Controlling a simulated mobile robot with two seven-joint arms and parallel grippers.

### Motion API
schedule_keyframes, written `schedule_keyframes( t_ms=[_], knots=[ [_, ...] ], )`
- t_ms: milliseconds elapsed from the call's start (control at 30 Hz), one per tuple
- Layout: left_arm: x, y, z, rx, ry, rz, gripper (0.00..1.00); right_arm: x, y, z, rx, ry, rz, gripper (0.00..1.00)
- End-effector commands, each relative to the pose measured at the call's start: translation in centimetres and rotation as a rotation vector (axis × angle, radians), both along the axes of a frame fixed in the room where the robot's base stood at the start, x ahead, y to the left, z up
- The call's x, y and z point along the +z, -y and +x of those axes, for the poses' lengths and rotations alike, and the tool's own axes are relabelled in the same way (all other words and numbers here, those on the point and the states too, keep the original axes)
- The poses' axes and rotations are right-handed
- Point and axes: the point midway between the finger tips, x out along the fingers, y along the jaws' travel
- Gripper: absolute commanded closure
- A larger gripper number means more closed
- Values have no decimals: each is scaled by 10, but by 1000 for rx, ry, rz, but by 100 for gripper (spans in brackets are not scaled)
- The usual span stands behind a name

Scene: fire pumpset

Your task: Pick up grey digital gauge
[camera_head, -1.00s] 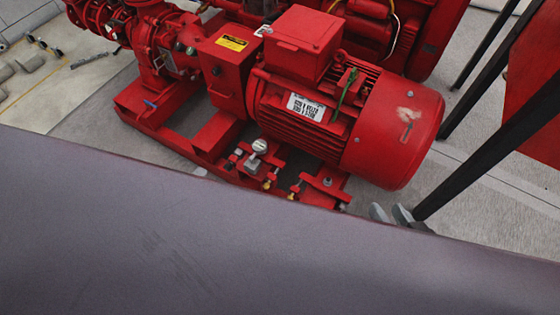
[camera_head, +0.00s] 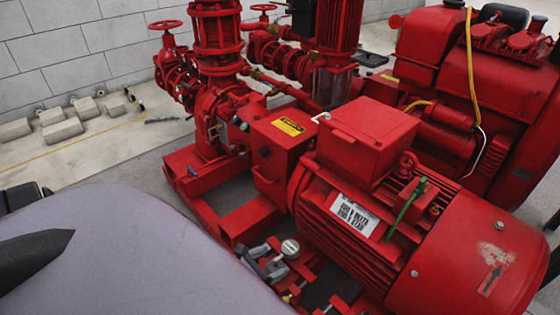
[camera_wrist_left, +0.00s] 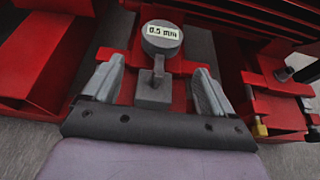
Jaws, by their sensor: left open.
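The grey digital gauge (camera_wrist_left: 161,38) has a round head reading "0.5 mm" and a narrow stem on a small grey block. In the left wrist view it stands upright on a red bracket of the pumpset. My left gripper (camera_wrist_left: 160,92) is open, with one grey finger on each side of the gauge's stem and block. I cannot tell whether the fingers touch it. In the head view the gauge head (camera_head: 290,248) shows beside the grey fingers of my left gripper (camera_head: 266,258), low in front of the red motor.
The big red motor (camera_head: 375,220) stands close to the right of the gauge, and a red box (camera_head: 278,145) with a yellow label is behind it. Red frame rails surround the spot. Concrete blocks (camera_head: 62,131) lie by the far wall.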

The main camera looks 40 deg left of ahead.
Motion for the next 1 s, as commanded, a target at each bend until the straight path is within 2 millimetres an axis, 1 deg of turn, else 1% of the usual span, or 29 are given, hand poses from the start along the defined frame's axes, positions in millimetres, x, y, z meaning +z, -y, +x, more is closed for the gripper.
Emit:
schedule_keyframes(
  t_ms=[33, 200, 300, 433, 633, 667, 700, 767, 800, 867, 900, 1000],
  knots=[
    [-5, 0, 6, 0, 0, 1, 14, -3, 2, 0, -3, 9, -8, 57],
    [-15, 1, 29, 0, 1, -1, 14, -4, 8, -2, -16, 57, -46, 57],
    [-18, 2, 39, 1, 1, -2, 14, -4, 11, -3, -21, 78, -62, 57],
    [-19, 2, 44, 2, -1, -1, 14, -2, 13, -3, -24, 91, -72, 57],
    [-19, 3, 44, 2, -1, -2, 14, -1, 13, -3, -24, 92, -73, 57],
    [-19, 3, 44, 2, -1, -2, 21, -1, 13, -3, -24, 92, -73, 57],
    [-19, 3, 44, 2, -1, -2, 34, -1, 13, -3, -24, 92, -73, 57],
    [-19, 3, 44, 2, -1, -2, 53, -1, 13, -3, -24, 92, -73, 57],
    [-19, 3, 44, 2, -1, -2, 66, -1, 13, -3, -24, 92, -73, 57],
    [-19, 3, 44, 2, -1, -2, 86, -1, 13, -3, -24, 92, -73, 57],
    [-19, 3, 44, 2, -1, -2, 99, -1, 13, -3, -24, 92, -73, 57],
    [-16, 3, 45, 1, 5, -3, 100, -1, 13, -3, -24, 91, -73, 57]
  ],
)
